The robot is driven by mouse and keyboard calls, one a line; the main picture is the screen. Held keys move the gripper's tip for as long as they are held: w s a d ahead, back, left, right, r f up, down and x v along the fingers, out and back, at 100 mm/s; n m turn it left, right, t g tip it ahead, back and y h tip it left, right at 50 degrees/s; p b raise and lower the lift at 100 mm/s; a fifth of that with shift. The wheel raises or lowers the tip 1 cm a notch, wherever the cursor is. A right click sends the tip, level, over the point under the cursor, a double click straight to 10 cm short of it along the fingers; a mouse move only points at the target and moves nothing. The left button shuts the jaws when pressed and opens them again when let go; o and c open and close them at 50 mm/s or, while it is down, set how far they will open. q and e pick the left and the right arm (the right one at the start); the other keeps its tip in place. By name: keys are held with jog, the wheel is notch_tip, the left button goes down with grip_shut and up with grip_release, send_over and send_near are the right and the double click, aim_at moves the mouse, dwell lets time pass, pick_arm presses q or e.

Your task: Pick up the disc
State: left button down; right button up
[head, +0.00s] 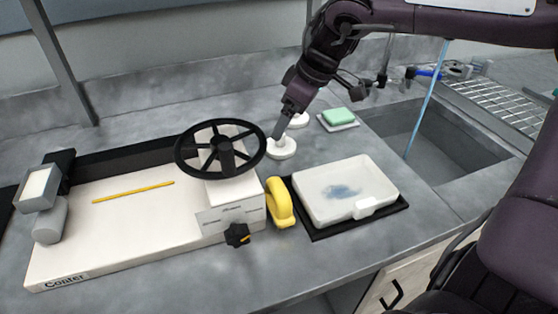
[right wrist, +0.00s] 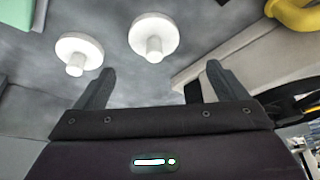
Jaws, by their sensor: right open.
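The farther disc (head: 299,120) is partly hidden by my arm and shows at the left of the right wrist view (right wrist: 78,52). My right gripper (head: 277,136) is open and empty, its fingers (right wrist: 160,75) apart. In the head view it overlaps the nearer disc. In the wrist view, the nearer disc's stem points toward the gap between the fingers. My left gripper is not in view.
A white machine with a black handwheel (head: 221,148) stands to the left, with a yellow handle (head: 279,203) at its right. A white tray (head: 375,178) sits on a black mat. A green soap (head: 338,116) lies behind, near the sink (head: 440,150).

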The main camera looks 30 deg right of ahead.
aim_at(280, 142)
jog(key=x, duration=0.8)
jog(key=shift+w+d+p, duration=0.2)
jog(key=shift+d+p, duration=0.15)
jog(key=shift+d, duration=0.05)
jog(key=c, duration=1.2)
